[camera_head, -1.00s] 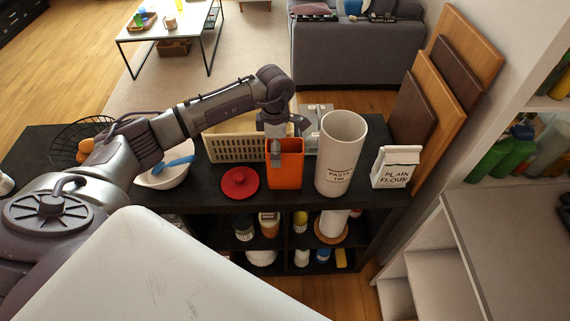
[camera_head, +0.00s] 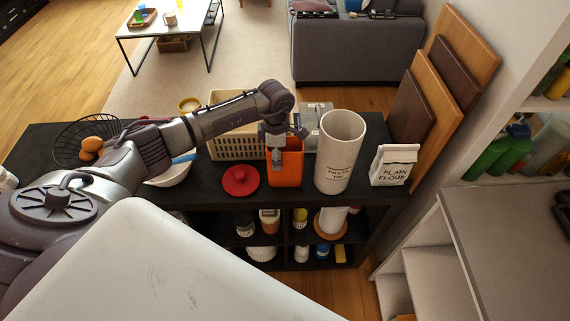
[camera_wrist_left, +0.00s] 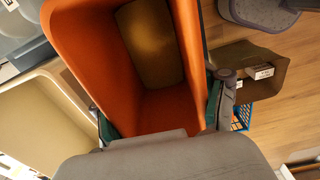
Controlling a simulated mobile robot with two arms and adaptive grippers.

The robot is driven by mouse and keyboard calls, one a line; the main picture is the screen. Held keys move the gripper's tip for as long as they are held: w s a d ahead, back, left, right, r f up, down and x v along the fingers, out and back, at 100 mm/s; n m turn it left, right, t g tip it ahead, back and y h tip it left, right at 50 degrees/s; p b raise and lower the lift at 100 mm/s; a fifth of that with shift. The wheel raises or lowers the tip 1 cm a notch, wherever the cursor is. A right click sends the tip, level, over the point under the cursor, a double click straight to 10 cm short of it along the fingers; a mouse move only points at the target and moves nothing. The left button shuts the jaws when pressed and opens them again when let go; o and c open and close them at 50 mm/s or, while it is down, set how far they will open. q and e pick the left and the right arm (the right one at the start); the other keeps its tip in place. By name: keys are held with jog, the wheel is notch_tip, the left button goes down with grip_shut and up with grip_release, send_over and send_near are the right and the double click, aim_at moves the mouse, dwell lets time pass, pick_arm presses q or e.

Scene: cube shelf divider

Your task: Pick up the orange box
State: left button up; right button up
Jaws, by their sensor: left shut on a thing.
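The orange box (camera_head: 289,176) is an open-topped, upright container near the front edge of the black shelf top, in the head view. My left gripper (camera_head: 277,158) reaches it from above and is shut on it. In the left wrist view the fingers of my left gripper (camera_wrist_left: 162,112) lie on two opposite sides of the orange box (camera_wrist_left: 92,52). I look down into its hollow inside, where a tan-brown patch shows at the bottom. I cannot tell whether the box's base is clear of the shelf top. My right gripper is not in view.
A red lid (camera_head: 240,181) lies left of the box. A white pasta tin (camera_head: 336,165) stands close on its right, then a flour bag (camera_head: 394,165). A cream basket (camera_head: 232,147) is behind. A white bowl (camera_head: 172,177) and wire basket (camera_head: 72,150) are left.

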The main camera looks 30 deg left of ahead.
pick_arm(q)
jog(key=shift+r, duration=0.25)
notch_tip(320, 180, up, 8)
jog(key=b, duration=0.2)
jog(key=shift+r+b, duration=0.25)
jog(key=shift+b, duration=0.15)
jog(key=shift+r, duration=0.5)
jog(key=shift+c, duration=0.2)
jog(key=s+d+r+m, duration=0.2)
jog(key=s+d+m, duration=0.3)
jog(key=s+m, duration=0.3)
jog(key=s+d+r+m, duration=0.3)
jog(key=s+d+m, duration=0.3)
jog(key=m, duration=0.9)
jog(key=shift+s+d+m, duration=0.2)
jog(key=shift+s+m, duration=0.2)
jog(key=shift+s, duration=0.55)
